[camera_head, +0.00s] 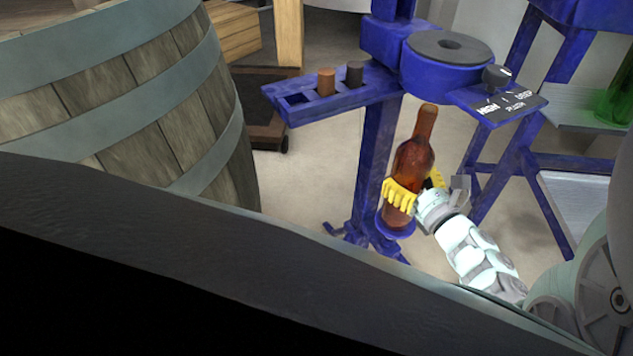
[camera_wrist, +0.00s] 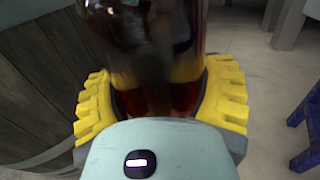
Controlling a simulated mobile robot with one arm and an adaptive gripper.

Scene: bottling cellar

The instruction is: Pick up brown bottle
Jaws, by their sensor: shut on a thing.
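The brown bottle (camera_head: 414,160) stands roughly upright, its neck pointing up, at the blue stand in the head view. My gripper (camera_head: 412,192) has its yellow fingers closed around the lower body of the bottle, coming from the right. In the wrist view the brown bottle (camera_wrist: 145,45) fills the upper middle, with a yellow finger of my gripper (camera_wrist: 160,100) on each side of it. The small round blue plate (camera_head: 398,231) of the stand shows just below the bottle. I cannot tell whether the bottle's base touches this plate.
The blue stand (camera_head: 376,160) rises right behind the bottle, with a round blue head (camera_head: 446,72) above it and a side tray (camera_head: 300,108) holding corks. A label board (camera_head: 510,106) juts out at right. A large wooden barrel (camera_head: 110,105) is at left. A green bottle (camera_head: 616,95) stands on a right shelf.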

